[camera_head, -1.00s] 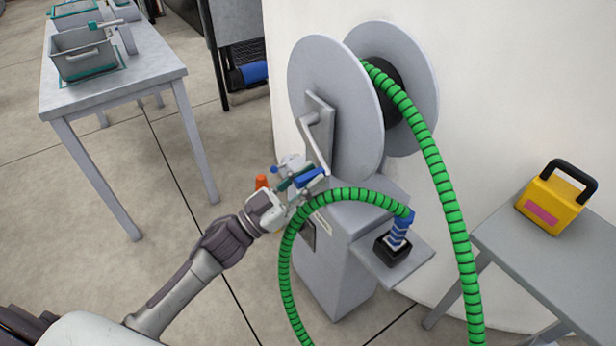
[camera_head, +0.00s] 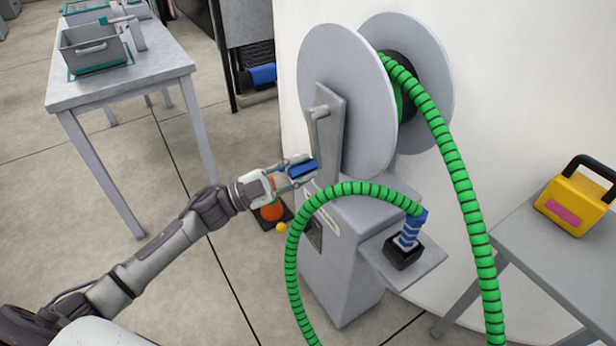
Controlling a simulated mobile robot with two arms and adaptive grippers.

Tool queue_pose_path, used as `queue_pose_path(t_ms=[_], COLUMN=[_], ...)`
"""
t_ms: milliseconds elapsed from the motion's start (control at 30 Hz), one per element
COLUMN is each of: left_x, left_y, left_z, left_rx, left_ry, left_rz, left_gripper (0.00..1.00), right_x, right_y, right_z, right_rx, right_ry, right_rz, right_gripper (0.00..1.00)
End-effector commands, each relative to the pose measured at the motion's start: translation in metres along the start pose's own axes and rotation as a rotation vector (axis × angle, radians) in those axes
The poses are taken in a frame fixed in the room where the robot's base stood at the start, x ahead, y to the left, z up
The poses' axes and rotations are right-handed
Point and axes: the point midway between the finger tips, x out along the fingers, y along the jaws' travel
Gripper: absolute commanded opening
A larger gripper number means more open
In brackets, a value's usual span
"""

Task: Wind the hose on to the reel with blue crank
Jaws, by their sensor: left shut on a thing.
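The reel (camera_head: 345,95) has two large grey discs and stands on a grey pedestal (camera_head: 335,265). The green ribbed hose (camera_head: 455,165) passes over the dark drum between the discs and hangs down at the right. Another hose stretch arches in front of the pedestal to a blue-and-white striped fitting (camera_head: 409,232) in a black holder. My left gripper (camera_head: 303,171) is shut on the blue crank handle (camera_head: 304,168), low on the near disc's front side. The grey crank plate (camera_head: 328,135) is beside it; its joint with the handle is partly hidden. My right gripper is out of view.
An orange object (camera_head: 271,211) on a dark base and a small yellow ball (camera_head: 281,228) sit below my left gripper. A table with grey bins (camera_head: 92,50) is at back left. A yellow box (camera_head: 574,203) stands on the right table.

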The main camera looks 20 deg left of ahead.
Motion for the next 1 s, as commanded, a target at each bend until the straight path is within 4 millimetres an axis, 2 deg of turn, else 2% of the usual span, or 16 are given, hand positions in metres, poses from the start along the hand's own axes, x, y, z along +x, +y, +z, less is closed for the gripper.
queue_pose_path(t_ms=[300,500,767,1000], left_x=[-0.01,-0.014,-0.017,-0.018], left_y=[-0.021,-0.038,-0.064,-0.088], left_z=[0.024,0.033,0.041,0.043], left_rx=[0.282,0.457,0.686,0.896], left_ry=[-0.003,-0.002,-0.003,-0.003], left_rz=[0.118,0.191,0.284,0.372], left_gripper=[0.0,0.0,0.0,0.0], right_x=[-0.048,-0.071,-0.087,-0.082], right_y=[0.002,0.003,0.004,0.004], right_z=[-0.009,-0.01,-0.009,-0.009], right_rx=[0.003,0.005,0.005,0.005], right_ry=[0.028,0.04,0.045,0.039], right_rz=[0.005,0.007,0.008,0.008], right_gripper=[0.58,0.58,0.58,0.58])
